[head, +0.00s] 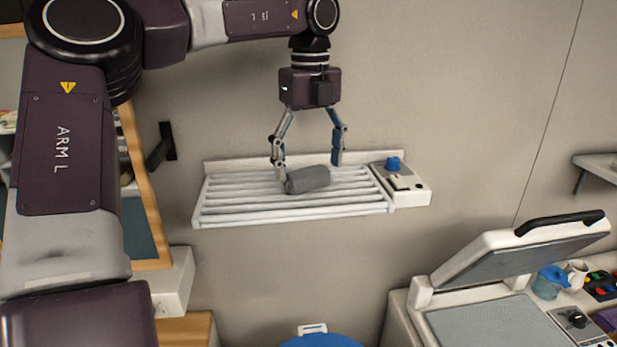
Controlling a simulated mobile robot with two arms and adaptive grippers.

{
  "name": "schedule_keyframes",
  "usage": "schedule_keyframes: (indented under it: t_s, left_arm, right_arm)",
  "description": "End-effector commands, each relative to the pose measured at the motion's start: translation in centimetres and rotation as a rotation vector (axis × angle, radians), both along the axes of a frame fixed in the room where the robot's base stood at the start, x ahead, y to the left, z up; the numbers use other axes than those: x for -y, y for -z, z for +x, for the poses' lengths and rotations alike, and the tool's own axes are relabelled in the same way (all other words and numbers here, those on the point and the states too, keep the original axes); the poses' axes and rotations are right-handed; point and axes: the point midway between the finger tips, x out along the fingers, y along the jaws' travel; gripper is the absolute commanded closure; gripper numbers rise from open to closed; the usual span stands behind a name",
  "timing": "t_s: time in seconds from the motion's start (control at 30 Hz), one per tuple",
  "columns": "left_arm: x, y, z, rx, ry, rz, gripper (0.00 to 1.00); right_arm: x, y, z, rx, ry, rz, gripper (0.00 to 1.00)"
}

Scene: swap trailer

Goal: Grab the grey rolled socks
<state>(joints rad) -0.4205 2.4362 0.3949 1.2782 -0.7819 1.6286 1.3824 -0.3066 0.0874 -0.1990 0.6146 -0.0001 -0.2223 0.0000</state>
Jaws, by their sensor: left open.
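The grey rolled socks (308,179) lie as a small cylinder on a white slatted wall rack (290,208). My left gripper (308,172) points down over the rack with its fingers spread wide. One finger is at the left end of the socks, and the other is behind and to the right of them. I cannot tell whether either finger touches the socks. My right gripper does not show.
A white control box with a blue knob (393,163) sits at the rack's right end. A press with a raised lid (520,245) stands at the lower right. A blue round object (322,341) is at the bottom edge. A wood-framed board (143,190) is at left.

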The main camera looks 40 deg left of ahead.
Motion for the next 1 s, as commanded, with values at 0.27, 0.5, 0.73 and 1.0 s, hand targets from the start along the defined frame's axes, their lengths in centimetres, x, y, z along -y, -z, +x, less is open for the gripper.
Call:
schedule_keyframes:
  t_s: [0.27, 0.5, 0.73, 1.0]
  left_arm:
    - [-0.1, 2.8, -0.3, -0.002, 0.001, -0.002, 0.2]
    - [-0.1, 3.3, -0.3, 0.001, -0.001, -0.001, 0.2]
    - [-0.1, 3.3, -0.3, 0.0, -0.001, -0.001, 0.4]
    - [-0.1, 3.3, -0.3, 0.0, -0.001, -0.001, 0.6]
  right_arm:
    - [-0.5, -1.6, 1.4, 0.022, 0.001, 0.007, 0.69]
    - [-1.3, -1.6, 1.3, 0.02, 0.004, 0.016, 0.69]
    - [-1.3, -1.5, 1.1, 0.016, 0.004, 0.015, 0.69]
    - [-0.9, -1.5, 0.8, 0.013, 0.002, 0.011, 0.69]
